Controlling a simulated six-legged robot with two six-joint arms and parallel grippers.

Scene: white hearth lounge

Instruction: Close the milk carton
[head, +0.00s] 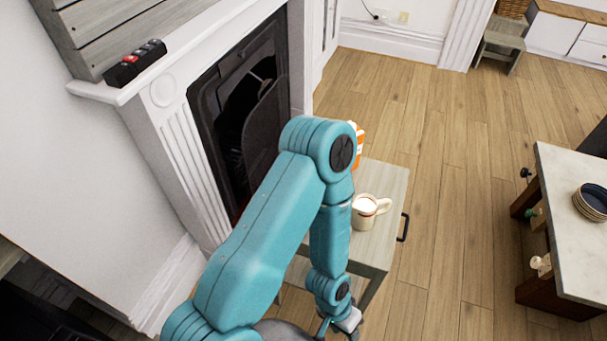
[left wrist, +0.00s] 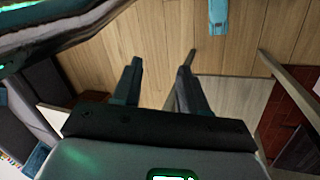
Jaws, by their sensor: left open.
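An orange and white carton (head: 359,145) stands at the far part of a small grey wooden table (head: 388,182). My left arm's elbow hides most of it, so I cannot tell whether its top is open. A cream mug (head: 366,211) with white contents stands nearer on the same table. My left gripper (head: 341,325) is low at the bottom edge of the head view, on the near side of the table and well away from the carton. In the left wrist view the left gripper (left wrist: 156,82) has its two dark fingers apart with nothing between them. My right gripper is not in view.
A white fireplace (head: 175,130) stands left of the table, with a dark object (head: 135,65) with buttons on its mantel. A black handle (head: 403,228) sticks out from the table's right side. A pale-topped cabinet (head: 570,205) with plates (head: 591,202) stands right. Wooden floor between is clear.

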